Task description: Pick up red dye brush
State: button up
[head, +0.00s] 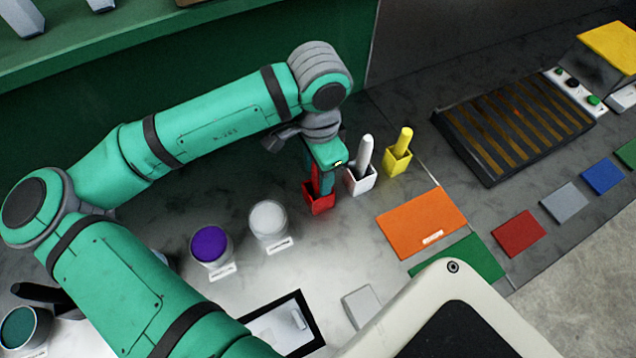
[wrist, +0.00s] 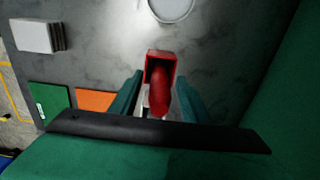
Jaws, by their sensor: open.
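The red dye brush (wrist: 160,95) stands in a small red holder (wrist: 161,55) in the wrist view. In the head view the red holder (head: 319,203) is on the grey worktop, and the brush is mostly hidden by my gripper. My gripper (head: 319,185) is above the holder, pointing down. In the wrist view the fingers of my gripper (wrist: 158,95) are apart, one on each side of the red brush.
A white brush (head: 365,153) and a yellow brush (head: 404,140) stand in holders close to the right. A white pot (head: 268,219) and a purple pot (head: 210,245) are to the left. An orange mat (head: 420,222) and a dark slatted tray (head: 515,118) lie further right.

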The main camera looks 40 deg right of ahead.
grip_shut()
jog(key=shift+w, duration=0.1)
